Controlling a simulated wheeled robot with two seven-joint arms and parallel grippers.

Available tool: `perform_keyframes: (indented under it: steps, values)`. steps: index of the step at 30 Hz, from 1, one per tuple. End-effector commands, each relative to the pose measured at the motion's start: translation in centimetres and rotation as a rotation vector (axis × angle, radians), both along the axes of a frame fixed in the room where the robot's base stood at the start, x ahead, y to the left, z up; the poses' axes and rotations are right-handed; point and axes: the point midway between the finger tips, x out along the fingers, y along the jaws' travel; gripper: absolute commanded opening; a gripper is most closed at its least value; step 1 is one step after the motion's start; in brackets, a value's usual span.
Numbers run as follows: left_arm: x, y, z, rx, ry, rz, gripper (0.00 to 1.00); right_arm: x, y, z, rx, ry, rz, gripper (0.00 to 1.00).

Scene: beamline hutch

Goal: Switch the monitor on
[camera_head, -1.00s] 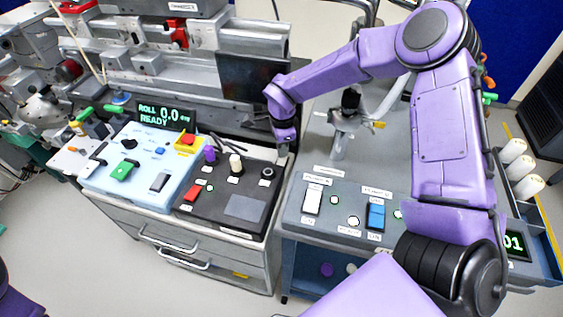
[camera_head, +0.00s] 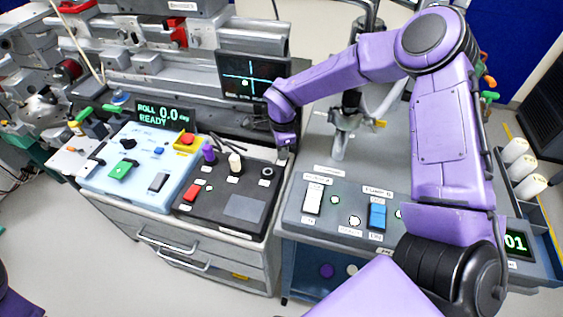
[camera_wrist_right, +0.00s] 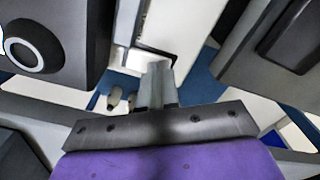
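The monitor (camera_head: 252,78) stands at the back, above the black control box. Its dark screen is lit with a blue crosshair and a small bright spot. My right gripper (camera_head: 284,156) points down by the box's right edge, below the monitor. In the right wrist view its fingers (camera_wrist_right: 157,84) are together with nothing seen between them. A round black button with a pale ring (camera_head: 267,172) is on the box beside the gripper; it also shows at upper left in the wrist view (camera_wrist_right: 26,48), apart from the fingers. My left gripper is out of view.
The black control box (camera_head: 245,207) carries a red switch, a purple knob and a white knob. Left of it is a light-blue panel (camera_head: 122,192). A gap separates it from the grey console (camera_head: 335,203) with white and blue rockers. A roll display (camera_head: 165,115) stands behind.

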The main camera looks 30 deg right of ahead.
Motion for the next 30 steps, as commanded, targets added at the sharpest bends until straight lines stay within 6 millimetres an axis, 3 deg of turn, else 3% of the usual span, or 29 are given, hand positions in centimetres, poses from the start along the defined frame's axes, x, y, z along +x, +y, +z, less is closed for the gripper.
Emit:
perform_keyframes:
  steps: [5, 24, 30]
  values:
    - [0.0, 0.0, 0.1, 0.000, 0.000, 0.000, 0.43, -0.1, 0.0, -0.1, 0.001, 0.003, 0.001, 0.00]
    - [0.0, 0.0, 6.2, 0.000, 0.000, 0.000, 0.43, -0.1, 0.0, 6.2, 0.001, 0.001, 0.000, 0.00]
    - [0.0, 0.0, 6.8, 0.000, 0.000, 0.000, 0.43, -0.1, 0.0, 6.9, 0.000, 0.001, -0.001, 0.00]
